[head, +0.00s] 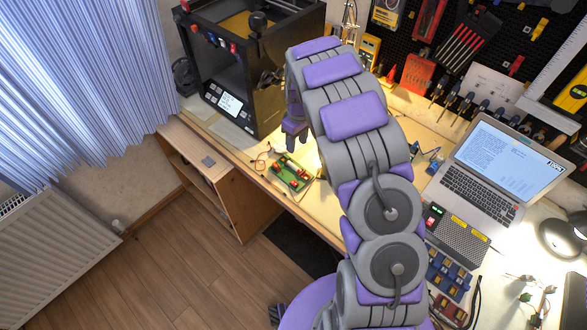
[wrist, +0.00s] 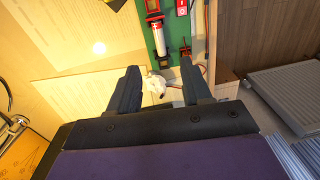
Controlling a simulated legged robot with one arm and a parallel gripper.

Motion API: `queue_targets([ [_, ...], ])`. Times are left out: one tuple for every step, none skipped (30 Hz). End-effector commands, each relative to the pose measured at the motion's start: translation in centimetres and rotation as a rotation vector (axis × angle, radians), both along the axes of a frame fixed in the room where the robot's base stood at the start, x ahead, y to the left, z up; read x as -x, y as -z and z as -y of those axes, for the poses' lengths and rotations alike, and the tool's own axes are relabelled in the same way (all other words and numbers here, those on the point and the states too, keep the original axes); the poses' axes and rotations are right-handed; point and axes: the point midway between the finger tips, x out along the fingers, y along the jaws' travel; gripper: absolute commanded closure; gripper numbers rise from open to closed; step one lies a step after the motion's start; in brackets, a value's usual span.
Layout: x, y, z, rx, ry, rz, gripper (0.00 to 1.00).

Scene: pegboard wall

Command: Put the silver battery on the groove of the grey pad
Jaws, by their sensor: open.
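A green board (head: 291,174) with red fittings lies near the table's front edge, and it also shows in the wrist view (wrist: 174,38). A cylinder (wrist: 158,36) with a pale silvery body and dark and red parts sits on it; it looks like the silver battery, but I cannot be sure. A small grey pad (head: 208,161) lies on the low wooden cabinet left of the table; its groove is too small to make out. My gripper (wrist: 160,68) is open and empty, above the table by the board; it also shows in the head view (head: 292,135).
A small white part (wrist: 155,86) with wires lies beyond the space between my fingers. A black 3D printer (head: 245,65) stands behind the board. A laptop (head: 500,170) is on the right. The cabinet top (head: 190,145) is clear around the pad.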

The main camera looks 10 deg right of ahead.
Motion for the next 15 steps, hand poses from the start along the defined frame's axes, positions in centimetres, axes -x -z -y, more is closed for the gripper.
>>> queue_targets([
  [0.2, 1.3, 0.0, 0.0, 0.001, -0.004, 0.51],
  [0.2, 1.9, -0.1, 0.001, 0.001, -0.004, 0.51],
  [0.2, 2.7, -0.1, 0.001, 0.0, -0.004, 0.51],
  [0.2, 3.3, -0.1, 0.002, 0.0, -0.003, 0.51],
  [0.2, 3.9, -0.2, 0.001, 0.0, -0.002, 0.51],
  [0.2, 4.6, -0.2, 0.001, 0.0, -0.001, 0.51],
  [0.2, 5.1, -0.3, 0.001, 0.0, -0.001, 0.51],
  [0.3, 5.6, -0.3, 0.001, 0.0, -0.001, 0.51],
  [0.3, 6.1, -0.3, 0.0, 0.0, -0.002, 0.51],
  [0.3, 6.4, -0.4, 0.0, 0.0, -0.002, 0.51],
  [0.3, 6.6, -0.4, 0.0, -0.001, -0.002, 0.51],
  [0.3, 6.8, -0.4, 0.001, -0.001, -0.002, 0.51],
  [0.3, 6.9, -0.4, 0.001, -0.001, -0.001, 0.51],
  [0.3, 7.0, -0.4, 0.001, -0.001, -0.001, 0.51],
  [0.3, 7.2, -0.4, 0.001, -0.001, -0.001, 0.51],
])
